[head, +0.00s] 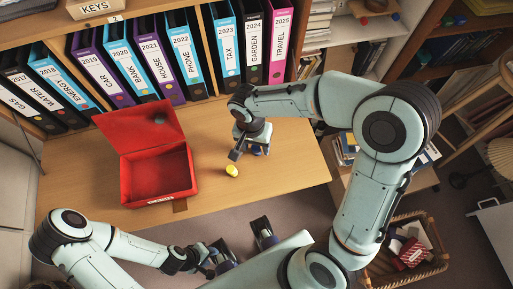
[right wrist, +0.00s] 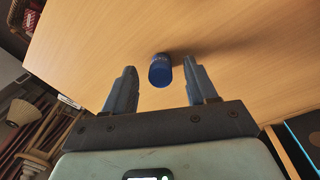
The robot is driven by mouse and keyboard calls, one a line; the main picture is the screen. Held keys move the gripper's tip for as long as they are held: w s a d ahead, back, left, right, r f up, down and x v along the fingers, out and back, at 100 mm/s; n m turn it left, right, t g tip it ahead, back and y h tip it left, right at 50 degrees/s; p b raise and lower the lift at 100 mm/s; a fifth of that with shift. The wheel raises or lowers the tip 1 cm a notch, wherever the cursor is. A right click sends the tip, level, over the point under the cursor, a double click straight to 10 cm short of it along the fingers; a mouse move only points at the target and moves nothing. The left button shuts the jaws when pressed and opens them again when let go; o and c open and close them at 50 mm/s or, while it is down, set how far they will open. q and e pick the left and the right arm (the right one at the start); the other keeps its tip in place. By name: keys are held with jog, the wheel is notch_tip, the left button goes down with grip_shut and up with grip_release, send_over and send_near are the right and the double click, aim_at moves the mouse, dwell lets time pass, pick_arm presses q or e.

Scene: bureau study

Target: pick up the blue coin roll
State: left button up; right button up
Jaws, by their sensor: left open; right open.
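The blue coin roll (right wrist: 160,70) stands on the wooden desk (head: 90,190). In the right wrist view it sits just beyond and between the two fingers of my right gripper (right wrist: 162,88), with a gap on each side. In the head view my right gripper (head: 251,148) is low over the desk, right of the red box; the gripper largely hides the blue roll there. The right gripper is open and holds nothing. My left gripper (head: 244,243) is open and empty in front of the desk's front edge.
An open red box (head: 160,176) sits to the left. Several upright binders (head: 183,55) line the back. The desk's right part is clear.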

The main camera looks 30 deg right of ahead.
jog(key=shift+f, duration=0.85)
grip_shut()
jog(key=shift+r, duration=0.15)
